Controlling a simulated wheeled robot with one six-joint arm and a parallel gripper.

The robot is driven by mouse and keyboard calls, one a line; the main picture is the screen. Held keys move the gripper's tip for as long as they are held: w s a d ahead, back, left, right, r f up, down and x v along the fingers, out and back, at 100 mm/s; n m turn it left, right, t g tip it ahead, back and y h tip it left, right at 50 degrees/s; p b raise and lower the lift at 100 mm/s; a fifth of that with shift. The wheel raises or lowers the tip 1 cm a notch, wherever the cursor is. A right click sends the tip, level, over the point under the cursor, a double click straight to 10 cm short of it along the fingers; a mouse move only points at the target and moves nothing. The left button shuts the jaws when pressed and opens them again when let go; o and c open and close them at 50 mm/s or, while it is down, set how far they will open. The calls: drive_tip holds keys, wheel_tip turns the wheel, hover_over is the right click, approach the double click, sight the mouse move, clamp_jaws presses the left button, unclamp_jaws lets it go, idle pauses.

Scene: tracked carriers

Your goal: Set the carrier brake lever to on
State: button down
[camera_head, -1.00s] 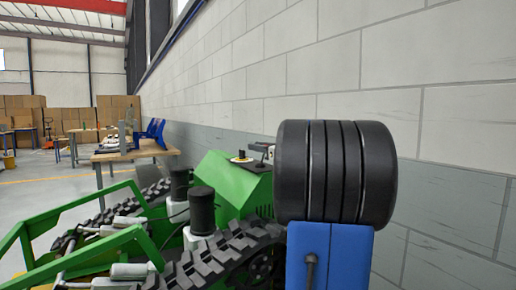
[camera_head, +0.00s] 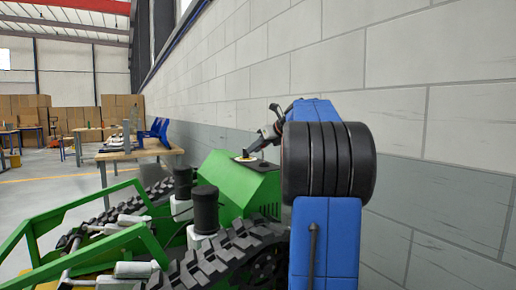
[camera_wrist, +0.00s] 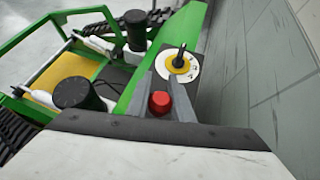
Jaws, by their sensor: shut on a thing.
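The green tracked carrier (camera_head: 226,184) stands by the wall, with a round white and yellow disc (camera_wrist: 180,66) on its top. A short black lever (camera_wrist: 181,56) stands up from this disc. My gripper (camera_wrist: 163,80) is over the carrier top beside the disc, its two grey fingers on either side of a red knob (camera_wrist: 159,103). It is shut on this knob. What the knob joins to below is hidden. In the head view my gripper (camera_head: 258,142) comes down at a slant close to the disc (camera_head: 245,158), and small details are hard to tell.
The grey wall (camera_head: 420,120) runs close along the right. Two black cylinders (camera_head: 205,208) stand on the carrier beside its black track (camera_head: 215,258). Green side rails (camera_head: 75,245) lie at the left. A wooden table (camera_head: 135,153) stands behind, with open floor to the left.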

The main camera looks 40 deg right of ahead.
drive_tip(key=shift+w+d+f+g, duration=0.15)
drive_tip(key=shift+w+f+g, duration=0.35)
drive_tip(key=shift+g, duration=0.4)
drive_tip(key=shift+w+f, duration=0.25)
drive_tip(key=shift+f, duration=0.1)
drive_tip(key=shift+d+f, duration=0.1)
drive_tip(key=c, duration=1.6)
unclamp_jaws()
drive_tip(key=shift+w, duration=0.1)
drive_tip(key=shift+o, duration=0.2)
drive_tip(key=shift+s+r, duration=0.4)
drive_tip(key=shift+r, duration=0.1)
drive_tip(key=v, duration=1.6)
drive_tip(key=shift+s+d, duration=0.2)
